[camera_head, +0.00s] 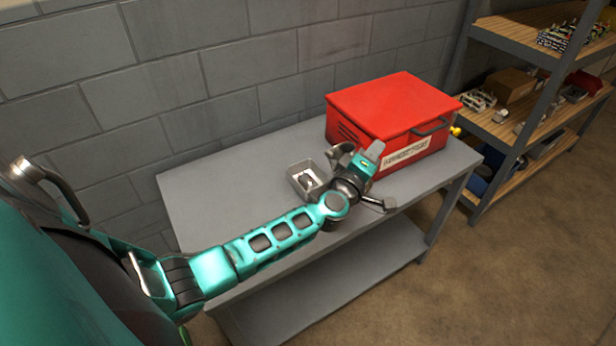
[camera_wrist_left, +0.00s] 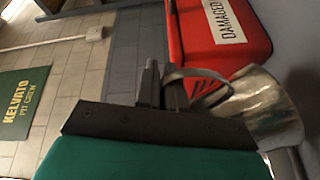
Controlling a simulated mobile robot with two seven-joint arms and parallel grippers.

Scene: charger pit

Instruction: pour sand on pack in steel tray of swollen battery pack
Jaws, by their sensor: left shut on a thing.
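The small steel tray (camera_head: 294,184) sits on the grey table, with a small dark and pale pack (camera_head: 307,180) inside it. My left gripper (camera_head: 351,161) is just right of the tray, above the table. In the left wrist view the gripper (camera_wrist_left: 163,84) is shut on the dark loop handle (camera_wrist_left: 197,73) of a shiny metal vessel (camera_wrist_left: 250,103). The vessel appears tilted, and its contents cannot be made out. No sand is visible on the pack. My right gripper is not in view.
A red box (camera_head: 390,108) with a white label stands on the grey table (camera_head: 215,196), right behind my left gripper; it also shows in the left wrist view (camera_wrist_left: 205,45). The table's left part is clear. A stocked shelf (camera_head: 500,130) stands at the right.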

